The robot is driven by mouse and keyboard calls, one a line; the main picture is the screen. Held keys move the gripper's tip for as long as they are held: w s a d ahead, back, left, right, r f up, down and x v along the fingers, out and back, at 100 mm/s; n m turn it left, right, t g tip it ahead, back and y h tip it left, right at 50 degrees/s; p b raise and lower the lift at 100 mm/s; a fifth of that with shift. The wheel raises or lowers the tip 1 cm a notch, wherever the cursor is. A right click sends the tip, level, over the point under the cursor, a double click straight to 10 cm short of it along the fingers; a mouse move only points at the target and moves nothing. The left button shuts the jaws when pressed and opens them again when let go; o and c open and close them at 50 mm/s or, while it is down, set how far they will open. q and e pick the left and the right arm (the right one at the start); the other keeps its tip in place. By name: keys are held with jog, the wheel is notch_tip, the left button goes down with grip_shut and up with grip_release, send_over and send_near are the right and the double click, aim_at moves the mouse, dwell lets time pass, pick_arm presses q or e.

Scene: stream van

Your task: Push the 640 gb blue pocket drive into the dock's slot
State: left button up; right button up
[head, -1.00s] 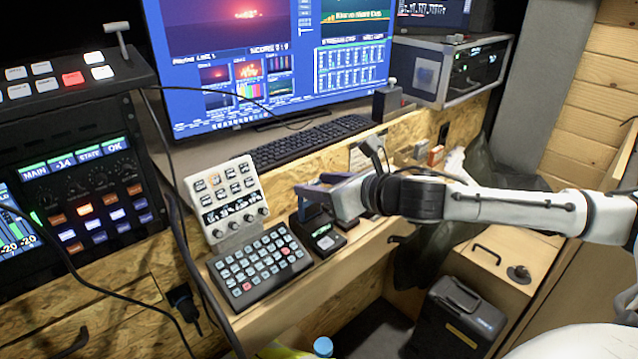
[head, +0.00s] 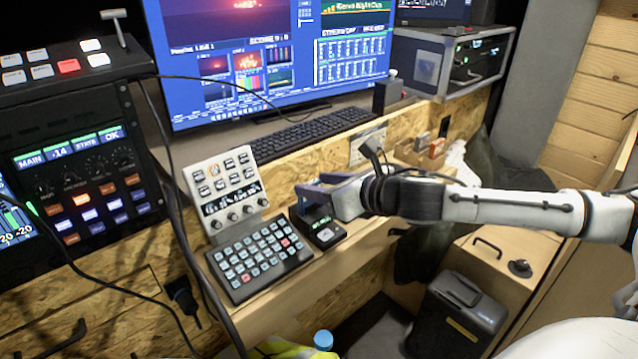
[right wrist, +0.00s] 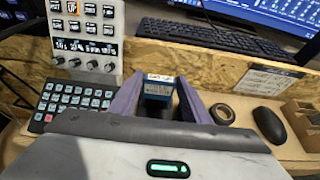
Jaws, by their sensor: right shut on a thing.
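My right gripper (head: 318,190) has purple fingers and is just above the small black dock (head: 326,234) at the desk's front edge. In the right wrist view the fingers (right wrist: 158,100) are shut on a blue pocket drive (right wrist: 158,88) with a pale label on its top end; the drive stands upright between them. In the head view the fingers mostly hide the drive and the back of the dock. I cannot tell whether the drive's lower end is inside the slot. My left gripper is not in view.
A black keypad (head: 259,261) and a tilted white control panel (head: 226,190) stand close left of the dock. A keyboard (head: 310,134) lies behind. In the right wrist view a tape roll (right wrist: 223,114) and a black mouse (right wrist: 269,124) are to the right.

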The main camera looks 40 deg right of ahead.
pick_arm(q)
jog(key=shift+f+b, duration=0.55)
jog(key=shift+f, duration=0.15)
pick_arm(e)
jog(key=shift+f, duration=0.95)
jog(key=o, duration=1.5)
jog(key=shift+s, duration=0.1)
jog(key=v, duration=0.3)
jog(key=shift+s+d+b, duration=0.1)
jog(key=shift+d+b, duration=0.05)
jog(key=shift+b, duration=0.15)
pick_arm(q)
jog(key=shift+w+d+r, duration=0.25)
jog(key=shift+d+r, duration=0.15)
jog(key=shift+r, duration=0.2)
pick_arm(e)
jog(key=v, duration=0.7)
jog(key=shift+r, duration=0.1)
